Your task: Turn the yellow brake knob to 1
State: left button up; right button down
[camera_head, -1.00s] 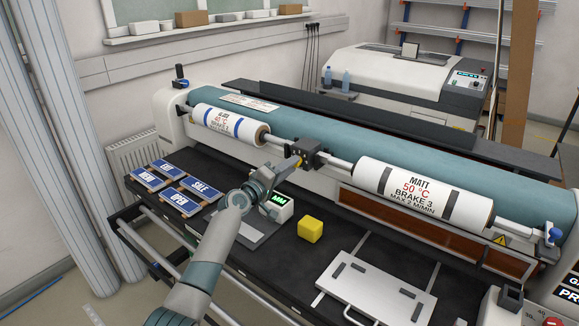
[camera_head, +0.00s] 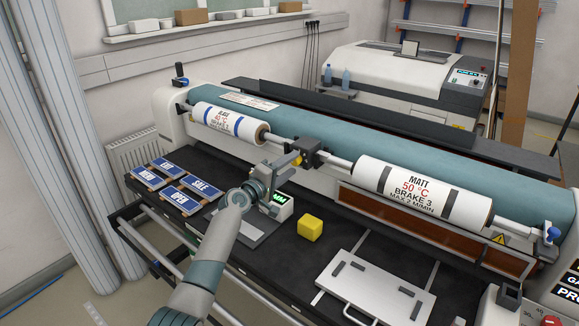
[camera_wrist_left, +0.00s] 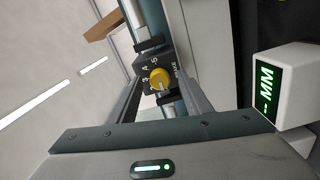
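The yellow brake knob (camera_head: 296,161) sits on a black block (camera_head: 311,153) on the roller bar, between the two white rolls. In the left wrist view the knob (camera_wrist_left: 160,78) faces the camera, with white digits 3, 4 and 5 readable beside it. Its pointer setting is too small to tell. My left gripper (camera_head: 284,176) is just in front of the knob. In the left wrist view its fingers (camera_wrist_left: 161,88) stand apart on either side of the knob, with gaps showing. My right gripper is not in view.
A white MM display box (camera_head: 280,207) stands close beside my left gripper. A yellow cube (camera_head: 310,229) and a white plate with handles (camera_head: 375,288) lie on the black table. Blue signs (camera_head: 178,188) lie at left. The MATT roll (camera_head: 422,193) is to the right of the block.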

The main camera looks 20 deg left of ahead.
pick_arm(q)
jog(key=shift+s, duration=0.1)
jog(key=b+v, duration=0.3)
jog(key=v, duration=1.4)
jog(key=shift+s+a, duration=0.1)
